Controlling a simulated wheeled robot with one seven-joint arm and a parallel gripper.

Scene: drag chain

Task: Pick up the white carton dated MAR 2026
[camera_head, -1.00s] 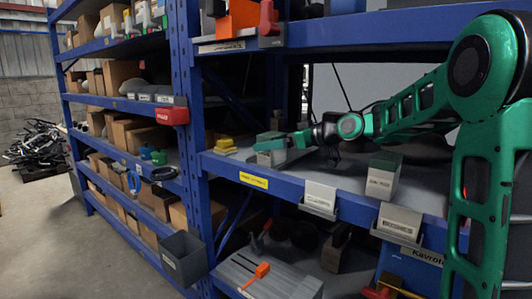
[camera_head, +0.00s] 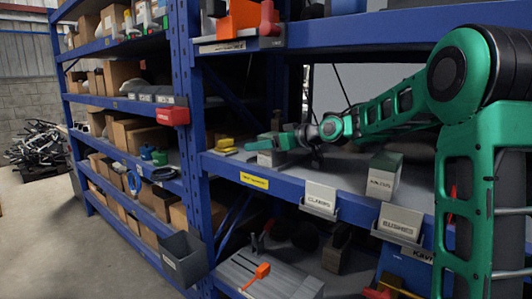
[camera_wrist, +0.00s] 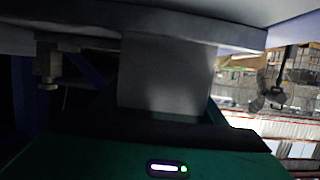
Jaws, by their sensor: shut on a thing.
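My gripper (camera_head: 268,144) is over the middle shelf, left of its centre, shut on a pale carton (camera_head: 267,158) whose front is partly below the fingers. In the wrist view the carton shows as a plain grey-white block (camera_wrist: 168,72) close to the green gripper body. No date can be read on it, and I cannot tell if it touches the shelf. A second white carton with a green top (camera_head: 385,176) stands upright on the same shelf to the right, apart from my gripper. Its front print is too small to read surely.
A yellow item (camera_head: 225,145) lies left of my gripper on the shelf (camera_head: 330,178). White label holders (camera_head: 320,199) line the front edge. A blue upright (camera_head: 190,130) stands at the left. A grey bin (camera_head: 183,258) hangs lower down. Bare shelf lies between the two cartons.

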